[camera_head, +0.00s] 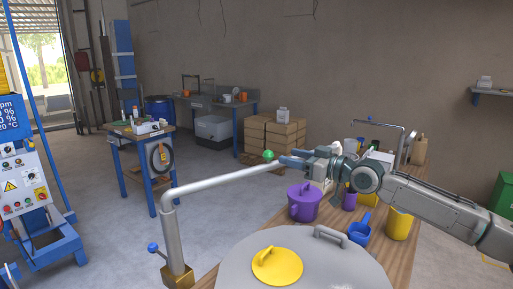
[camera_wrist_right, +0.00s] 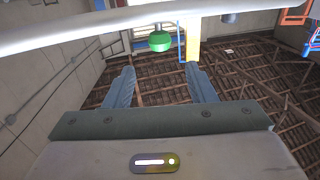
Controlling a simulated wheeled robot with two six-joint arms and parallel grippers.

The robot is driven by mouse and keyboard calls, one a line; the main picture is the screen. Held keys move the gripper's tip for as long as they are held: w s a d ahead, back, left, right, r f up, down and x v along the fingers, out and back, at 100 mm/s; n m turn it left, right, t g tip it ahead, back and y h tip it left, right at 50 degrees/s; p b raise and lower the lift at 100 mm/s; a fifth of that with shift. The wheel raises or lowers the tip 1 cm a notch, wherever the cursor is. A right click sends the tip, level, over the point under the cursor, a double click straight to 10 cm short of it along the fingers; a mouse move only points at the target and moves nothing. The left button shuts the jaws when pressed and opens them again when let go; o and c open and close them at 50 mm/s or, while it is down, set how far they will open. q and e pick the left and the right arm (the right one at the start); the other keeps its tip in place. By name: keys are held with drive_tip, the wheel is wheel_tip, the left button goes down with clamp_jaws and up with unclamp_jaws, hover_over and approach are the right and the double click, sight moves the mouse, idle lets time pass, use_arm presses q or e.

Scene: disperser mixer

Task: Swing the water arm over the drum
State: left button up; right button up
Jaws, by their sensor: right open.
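The water arm (camera_head: 220,183) is a pale grey pipe on an upright post, reaching right and slightly up in the head view. A green ball knob (camera_head: 268,155) sits at its far end. My right gripper (camera_head: 287,157) is open and empty, its blue fingers pointing left at the knob. In the right wrist view the knob (camera_wrist_right: 160,41) hangs from the pipe (camera_wrist_right: 120,22), just beyond and between the fingertips. The large grey round top at the bottom, which looks like the drum (camera_head: 345,270), carries a yellow cap (camera_head: 277,266) and a handle. My left gripper is not in view.
A wooden bench (camera_head: 283,221) on the right holds a purple pot (camera_head: 303,205), a blue scoop (camera_head: 360,230) and a yellow mug (camera_head: 399,225). A blue-handled valve (camera_head: 153,247) is on the post. Blue machinery (camera_head: 35,215) stands left; open floor lies between.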

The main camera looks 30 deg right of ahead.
sight(268, 150)
drive_tip(key=p+x, duration=0.5)
drive_tip(key=x, duration=0.3)
drive_tip(key=shift+w+a+r+p, duration=0.15)
drive_tip(key=shift+w+a+p, duration=0.05)
drive_tip(key=shift+w+p, duration=0.15)
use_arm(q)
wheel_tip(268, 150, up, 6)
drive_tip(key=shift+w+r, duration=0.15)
use_arm(e)
drive_tip(key=shift+x, duration=0.8)
drive_tip(key=shift+c, duration=0.4)
clamp_jaws()
